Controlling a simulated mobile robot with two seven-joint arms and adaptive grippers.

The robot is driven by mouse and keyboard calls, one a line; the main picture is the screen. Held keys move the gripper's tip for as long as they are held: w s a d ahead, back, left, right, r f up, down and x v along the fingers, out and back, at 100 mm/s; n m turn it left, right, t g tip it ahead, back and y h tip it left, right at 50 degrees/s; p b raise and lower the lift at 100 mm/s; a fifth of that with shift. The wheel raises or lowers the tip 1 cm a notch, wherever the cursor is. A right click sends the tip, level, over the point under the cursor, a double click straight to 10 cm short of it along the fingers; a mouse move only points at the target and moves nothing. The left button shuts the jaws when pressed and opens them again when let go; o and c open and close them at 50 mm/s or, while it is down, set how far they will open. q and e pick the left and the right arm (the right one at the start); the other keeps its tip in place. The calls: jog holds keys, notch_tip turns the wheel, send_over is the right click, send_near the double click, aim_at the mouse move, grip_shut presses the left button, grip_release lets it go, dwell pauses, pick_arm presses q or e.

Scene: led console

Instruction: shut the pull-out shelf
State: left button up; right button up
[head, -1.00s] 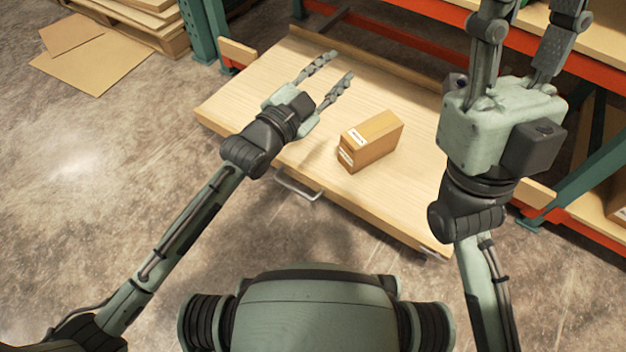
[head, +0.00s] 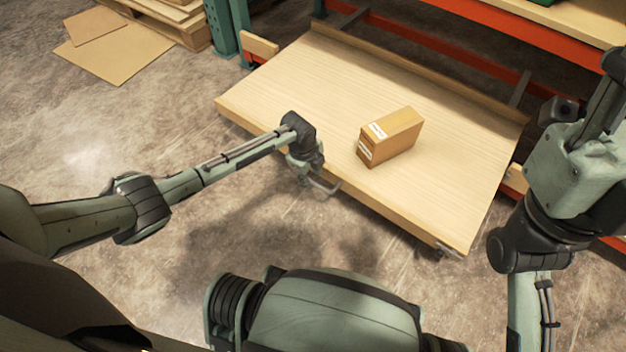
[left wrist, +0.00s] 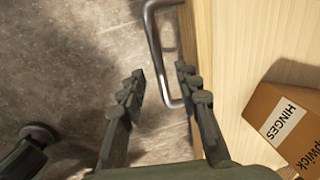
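The pull-out shelf (head: 330,90) is a pale wooden board standing out from the rack toward me.
A brown carton (head: 390,137) labelled HINGES stands on the shelf near its front middle. The rack's orange beam (head: 470,75) and green post (head: 222,28) are behind. Cardboard sheets (head: 110,50) and a pallet lie at far left. The concrete floor before the shelf is clear.

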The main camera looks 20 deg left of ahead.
pick_arm(q)
jog(key=shift+w+f, duration=0.2)
jog(key=shift+f, duration=0.55)
grip_shut()
